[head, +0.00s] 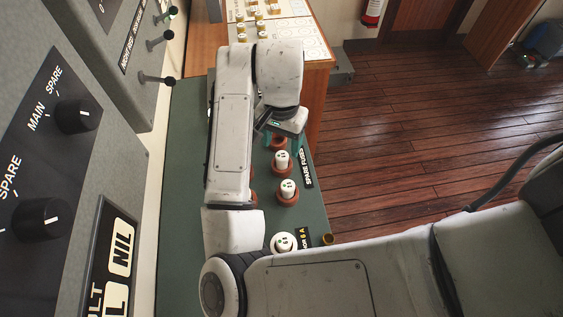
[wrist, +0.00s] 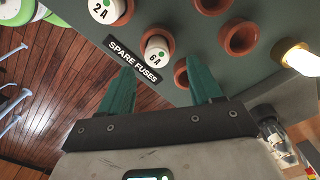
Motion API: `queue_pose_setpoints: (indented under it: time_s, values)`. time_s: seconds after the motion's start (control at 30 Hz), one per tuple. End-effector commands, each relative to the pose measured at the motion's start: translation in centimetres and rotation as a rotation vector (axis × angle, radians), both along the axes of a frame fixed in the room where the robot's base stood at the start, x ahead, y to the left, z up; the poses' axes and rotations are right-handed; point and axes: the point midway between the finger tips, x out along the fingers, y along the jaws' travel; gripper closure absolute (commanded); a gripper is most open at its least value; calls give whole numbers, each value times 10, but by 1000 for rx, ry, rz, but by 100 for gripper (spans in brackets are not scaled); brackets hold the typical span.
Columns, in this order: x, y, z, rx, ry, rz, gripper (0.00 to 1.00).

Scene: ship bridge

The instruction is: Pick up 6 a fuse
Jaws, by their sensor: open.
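The 6 A fuse (wrist: 156,53) is a white cylinder with a green dot and "6A" on its top. It stands in a terracotta socket beside the "SPARE FUSES" label (wrist: 133,60). In the head view it appears to be the white fuse (head: 281,160) nearest my gripper (head: 282,138). In the wrist view my gripper (wrist: 160,63) is open, with teal fingers apart and nothing between them. The fuse shows just beyond the gap between the fingertips, not gripped. Whether a fingertip touches its socket cannot be told.
A 2A fuse (wrist: 105,10) stands in the adjacent socket. Empty terracotta sockets (wrist: 239,38) lie to the right, one close to the right finger. A lit lamp (wrist: 300,58) is at the right. Another white fuse (head: 284,242) sits nearer me. A knobbed panel (head: 75,115) rises at left.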

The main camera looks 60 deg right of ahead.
Motion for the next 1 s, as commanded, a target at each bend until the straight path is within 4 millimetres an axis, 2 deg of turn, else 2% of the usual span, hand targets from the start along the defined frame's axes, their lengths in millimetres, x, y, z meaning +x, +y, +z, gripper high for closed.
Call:
queue_pose_setpoints:
  time_s: [0.17, 0.5, 0.8, 1.0]
  values:
    - [-1, 1, -10, 0, -1, 1, 36]
    - [-3, 3, -50, 0, -1, 1, 36]
    - [-3, 3, -51, 0, -1, 1, 36]
    - [-3, 3, -51, 0, -1, 1, 53]
